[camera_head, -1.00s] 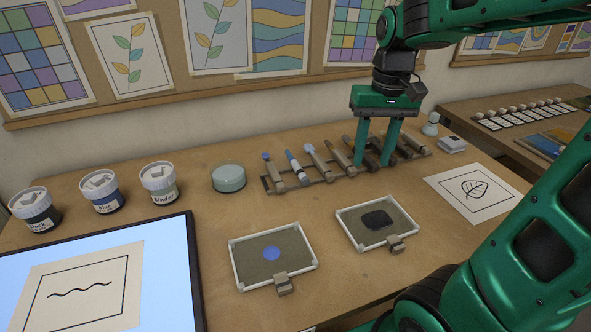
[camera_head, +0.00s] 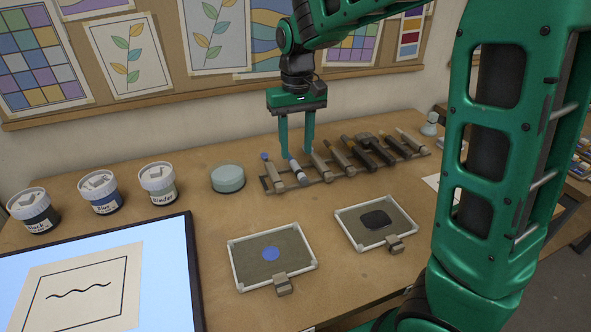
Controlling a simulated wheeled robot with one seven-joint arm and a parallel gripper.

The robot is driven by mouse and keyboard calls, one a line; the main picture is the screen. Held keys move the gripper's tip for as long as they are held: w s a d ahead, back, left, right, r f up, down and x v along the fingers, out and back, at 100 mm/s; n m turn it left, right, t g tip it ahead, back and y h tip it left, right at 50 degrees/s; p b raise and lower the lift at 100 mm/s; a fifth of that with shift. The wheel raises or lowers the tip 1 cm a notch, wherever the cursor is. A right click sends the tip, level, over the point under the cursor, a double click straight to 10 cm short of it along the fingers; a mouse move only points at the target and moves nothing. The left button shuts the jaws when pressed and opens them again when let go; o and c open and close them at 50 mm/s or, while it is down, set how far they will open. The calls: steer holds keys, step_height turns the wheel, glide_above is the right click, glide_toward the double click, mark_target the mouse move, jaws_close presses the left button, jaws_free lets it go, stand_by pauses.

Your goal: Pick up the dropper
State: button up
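A low rack (camera_head: 266,186) at the back of the table holds a row of several slim tools. I cannot tell for sure which one is the dropper. One tool at the left end has a blue tip (camera_head: 265,156). Beside it lies a pale tool with a blue section (camera_head: 297,168). My gripper (camera_head: 298,155) points down over the left part of the rack, open, its two fingers apart and on either side of the pale blue-marked tool's upper end. I cannot tell whether the fingers touch it.
A round pale-green dish (camera_head: 228,178) stands left of the rack, and three lidded jars (camera_head: 102,193) stand farther left. Two framed trays (camera_head: 240,283) with blue and black paint lie in front. A lit panel (camera_head: 165,290) is at the front left. My arm covers the right side.

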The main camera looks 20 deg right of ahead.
mark_target(297, 167)
steer(key=shift+s+d+f, duration=0.1)
steer(key=shift+f, duration=2.55)
steer(key=shift+c, duration=0.6)
jaws_close()
